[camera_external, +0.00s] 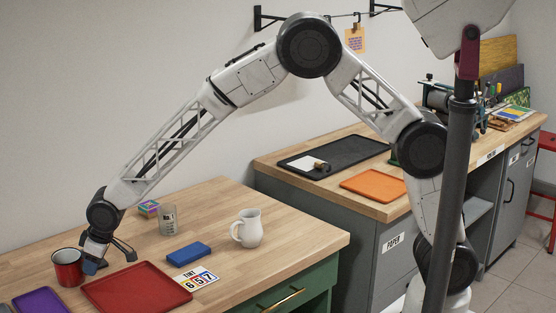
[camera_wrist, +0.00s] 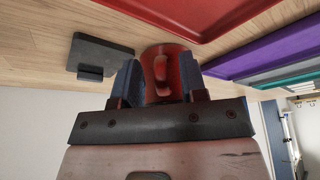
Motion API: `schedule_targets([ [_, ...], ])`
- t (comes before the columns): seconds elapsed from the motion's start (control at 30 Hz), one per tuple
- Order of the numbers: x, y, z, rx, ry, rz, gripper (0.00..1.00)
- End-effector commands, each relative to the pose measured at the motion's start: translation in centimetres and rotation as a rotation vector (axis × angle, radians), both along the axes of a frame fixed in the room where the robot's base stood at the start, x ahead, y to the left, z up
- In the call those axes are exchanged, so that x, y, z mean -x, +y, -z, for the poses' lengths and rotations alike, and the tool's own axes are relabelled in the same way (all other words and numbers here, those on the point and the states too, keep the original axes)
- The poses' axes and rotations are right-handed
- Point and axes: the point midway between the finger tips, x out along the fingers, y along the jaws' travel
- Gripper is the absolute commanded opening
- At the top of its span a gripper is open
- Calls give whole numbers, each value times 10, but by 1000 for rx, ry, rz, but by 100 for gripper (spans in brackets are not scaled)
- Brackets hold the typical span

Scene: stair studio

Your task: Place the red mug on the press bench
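The red mug (camera_external: 66,267) stands upright on the wooden top of the green bench, left of the red tray. My gripper (camera_external: 92,266) is low at the mug's right side. In the wrist view the mug (camera_wrist: 166,82) shows between the two blue fingers, its handle facing my gripper (camera_wrist: 161,85). The fingers stand apart, with space beside the handle; no clear grip shows. The grey bench (camera_external: 264,160) at the right, with a wooden top and a teal device (camera_external: 436,97) at its back, looks like the press bench; its front label reads PAPER.
Around the mug are the red tray (camera_external: 135,290), a purple tray (camera_external: 40,300) and a dark block (camera_wrist: 98,57). A blue block (camera_external: 188,254), white pitcher (camera_external: 247,229) and glass (camera_external: 168,220) stand farther right. The grey bench holds a black tray (camera_external: 350,150) and orange sheet (camera_external: 374,184).

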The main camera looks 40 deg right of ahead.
Motion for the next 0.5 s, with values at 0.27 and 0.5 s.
schedule_targets([
  [0.27,10,-10,-33,-1,-1,0,39],
  [0.5,19,-19,-65,-1,-1,0,39],
])
